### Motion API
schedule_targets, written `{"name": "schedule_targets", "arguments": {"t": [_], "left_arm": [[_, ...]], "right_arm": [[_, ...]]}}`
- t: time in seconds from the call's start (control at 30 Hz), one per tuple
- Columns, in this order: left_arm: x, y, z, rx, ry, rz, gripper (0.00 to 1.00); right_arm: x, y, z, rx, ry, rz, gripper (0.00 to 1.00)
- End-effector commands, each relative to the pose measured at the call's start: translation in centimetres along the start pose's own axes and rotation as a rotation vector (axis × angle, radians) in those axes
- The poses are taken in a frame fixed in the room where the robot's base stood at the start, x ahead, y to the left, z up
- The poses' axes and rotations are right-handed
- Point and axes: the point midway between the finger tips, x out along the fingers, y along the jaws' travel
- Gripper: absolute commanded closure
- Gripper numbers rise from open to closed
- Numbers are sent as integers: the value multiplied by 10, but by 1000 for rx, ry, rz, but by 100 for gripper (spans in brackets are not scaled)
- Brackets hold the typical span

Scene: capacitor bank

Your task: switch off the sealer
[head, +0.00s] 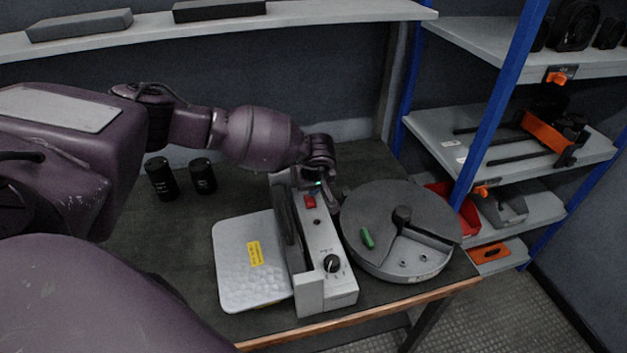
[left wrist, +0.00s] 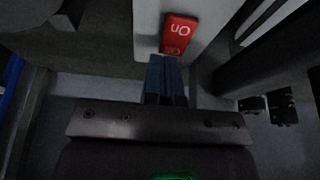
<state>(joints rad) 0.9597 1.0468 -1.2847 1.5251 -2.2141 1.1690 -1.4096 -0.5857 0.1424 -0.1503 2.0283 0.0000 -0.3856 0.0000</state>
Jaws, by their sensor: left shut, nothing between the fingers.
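The sealer (head: 322,240) is a pale, narrow unit with a dark arm along its left side, a black knob (head: 332,263) and a red rocker switch (head: 309,202). In the left wrist view the red switch (left wrist: 179,31) shows "On" on its far half, and a partly covered label on the half nearest my fingers. My left gripper (head: 318,186) is over the sealer's far end, pointing down. Its dark blue fingers (left wrist: 166,62) are shut and empty, with their tips at the switch's near edge. I cannot tell whether they touch it. My right gripper is not in view.
A white plate with a yellow label (head: 235,275) lies left of the sealer. A round grey device with a green handle (head: 400,225) stands close on the right. Two black cylinders (head: 161,179) stand at the back left. A blue-posted shelf rack (head: 497,105) is at right.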

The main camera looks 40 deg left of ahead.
Motion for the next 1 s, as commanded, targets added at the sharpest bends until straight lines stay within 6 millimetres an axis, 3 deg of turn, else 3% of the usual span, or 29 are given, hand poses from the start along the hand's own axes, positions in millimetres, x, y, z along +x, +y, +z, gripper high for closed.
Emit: {"name": "schedule_targets", "arguments": {"t": [0.4,0.7,1.0], "left_arm": [[3,0,0,0,1,0,100],[19,-1,1,-3,-111,-6,100],[13,-1,2,1,-103,-3,100]], "right_arm": [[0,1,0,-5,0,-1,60],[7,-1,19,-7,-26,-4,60],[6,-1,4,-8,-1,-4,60]]}}
